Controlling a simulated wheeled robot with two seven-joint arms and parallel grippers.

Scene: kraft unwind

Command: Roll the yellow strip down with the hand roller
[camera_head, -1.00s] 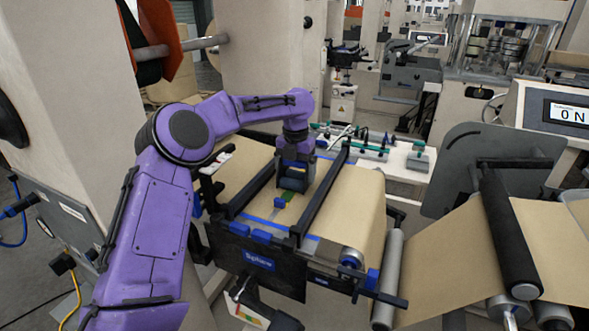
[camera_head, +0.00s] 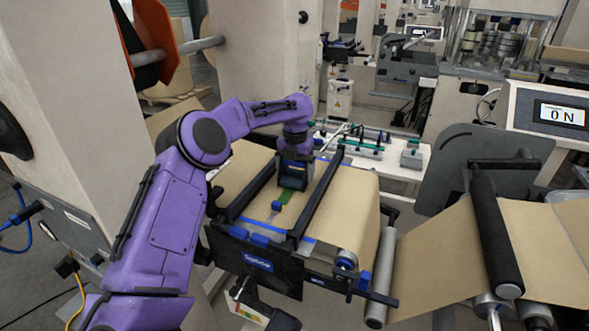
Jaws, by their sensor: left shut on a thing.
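My left gripper (camera_head: 292,180) points down over the brown paper web between the two black rails of the splice table. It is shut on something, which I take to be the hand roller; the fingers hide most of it. I cannot tell whether the roller touches the strip. My right gripper is not in view.
Black rails (camera_head: 318,205) flank the work area on both sides. A black front plate (camera_head: 254,262) with a blue label stands at the near edge. A white side bench (camera_head: 385,160) with tools is behind. Metal rollers (camera_head: 382,275) and paper lie to the right.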

